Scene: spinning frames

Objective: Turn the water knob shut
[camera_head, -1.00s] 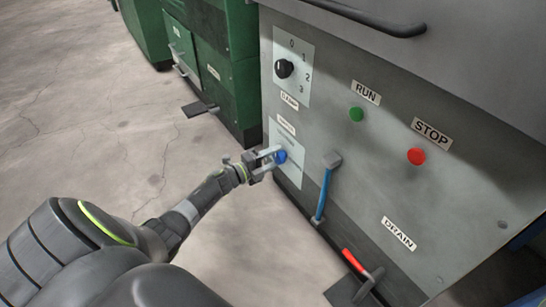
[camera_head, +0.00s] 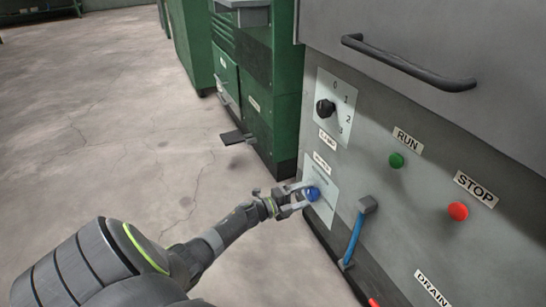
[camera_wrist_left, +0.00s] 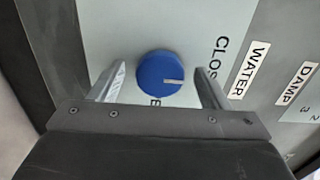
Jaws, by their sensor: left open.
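The water knob (camera_head: 312,194) is a round blue knob on a pale plate low on the grey machine's front, under a small label. In the left wrist view the blue knob (camera_wrist_left: 160,74) has a pale pointer line running from its middle toward the right, near the partly hidden "CLOS..." lettering. My left gripper (camera_head: 299,195) reaches it from the left. In the wrist view the left gripper's fingers (camera_wrist_left: 160,82) stand open on either side of the knob, with gaps to it. My right gripper is not in view.
A black selector dial (camera_head: 325,108) sits above on the same panel. A green RUN button (camera_head: 397,160), a red STOP button (camera_head: 458,211) and a blue-handled lever (camera_head: 355,238) are to the right. Green cabinets (camera_head: 270,100) stand behind. The floor at left is clear.

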